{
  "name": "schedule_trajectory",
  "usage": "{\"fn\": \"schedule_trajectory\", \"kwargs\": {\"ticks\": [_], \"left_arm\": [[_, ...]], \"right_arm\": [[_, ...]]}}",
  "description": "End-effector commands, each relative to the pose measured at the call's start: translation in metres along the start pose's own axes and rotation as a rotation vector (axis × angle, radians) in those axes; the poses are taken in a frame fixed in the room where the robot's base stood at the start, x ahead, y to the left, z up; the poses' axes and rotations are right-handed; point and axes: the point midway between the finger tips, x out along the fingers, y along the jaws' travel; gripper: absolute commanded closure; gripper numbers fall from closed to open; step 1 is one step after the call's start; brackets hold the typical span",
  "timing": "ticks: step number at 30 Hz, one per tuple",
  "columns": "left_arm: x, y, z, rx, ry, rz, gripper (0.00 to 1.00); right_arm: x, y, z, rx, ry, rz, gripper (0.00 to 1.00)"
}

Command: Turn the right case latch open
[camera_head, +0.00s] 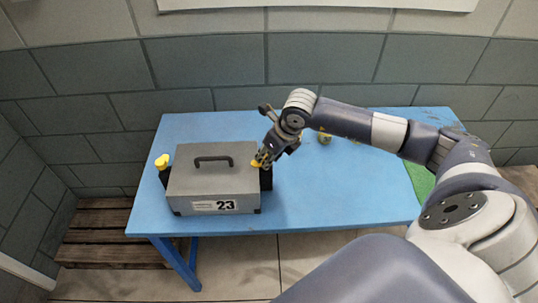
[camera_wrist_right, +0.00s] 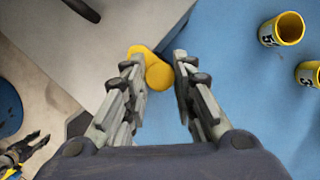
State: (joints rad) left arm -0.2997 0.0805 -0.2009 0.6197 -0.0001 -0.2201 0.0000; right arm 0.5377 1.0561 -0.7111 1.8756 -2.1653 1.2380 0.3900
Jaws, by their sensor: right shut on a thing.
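A grey case (camera_head: 214,178) with a dark handle and the label "23" stands on the blue table. Its right latch has a yellow knob (camera_head: 257,164) on a black side part. My right gripper (camera_head: 262,158) is at that latch. In the right wrist view, the yellow knob (camera_wrist_right: 150,66) is between the fingertips of my right gripper (camera_wrist_right: 157,70), which is shut on it. The left latch (camera_head: 162,162), also yellow-topped, stands at the case's left side. A small, dark, finger-like part, apparently my left gripper (camera_wrist_right: 28,148), shows at the wrist view's lower left; its jaw state is unclear.
The blue table (camera_head: 350,190) is mostly clear right of the case. Yellow cylinders stand behind my right arm; two show in the wrist view, one of them a yellow cup (camera_wrist_right: 283,30). A green mat (camera_head: 420,180) lies at the right edge. A wooden pallet (camera_head: 105,235) is at left.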

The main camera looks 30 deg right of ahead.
Motion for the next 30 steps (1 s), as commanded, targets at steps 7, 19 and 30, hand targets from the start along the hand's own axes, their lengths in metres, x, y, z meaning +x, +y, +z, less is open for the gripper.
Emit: {"fn": "schedule_trajectory", "kwargs": {"ticks": [7, 19, 30], "left_arm": [[0.008, 0.0, 0.001, 0.0, 0.0, 0.0, 0.6], [0.049, 0.001, 0.004, -0.001, 0.001, 0.0, 0.6], [0.081, 0.002, 0.007, -0.001, 0.001, 0.001, 0.6]], "right_arm": [[0.002, -0.001, -0.001, -0.037, -0.001, 0.016, 0.99], [0.005, -0.003, -0.001, -0.299, -0.004, 0.124, 0.99], [0.004, -0.004, 0.002, -0.624, -0.006, 0.259, 0.99]]}}
